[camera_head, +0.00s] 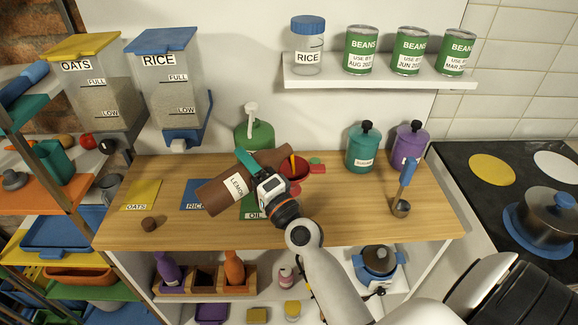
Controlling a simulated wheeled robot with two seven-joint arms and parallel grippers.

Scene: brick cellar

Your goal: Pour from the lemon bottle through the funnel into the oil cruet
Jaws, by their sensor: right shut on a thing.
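The brown lemon bottle (213,197), with a white LEMON label, lies tilted far over above the wooden counter, its ends pointing lower left and upper right. My right gripper (262,175) is shut on it around its middle. The gripper hides part of the bottle. A red round piece (297,172), possibly the funnel, shows just right of the bottle's upper end; I cannot tell whether they touch. A green vessel with a pale spout (258,134) stands behind; I cannot tell if it is the oil cruet. My left gripper is not in view.
On the counter (330,225) are yellow OATS (144,189), blue RICE and green OIL mats, and a small brown piece (149,224). Teal (363,150) and purple (408,145) canisters stand at the back right, near a ladle (401,207). A shelf (380,78) with cans hangs above.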

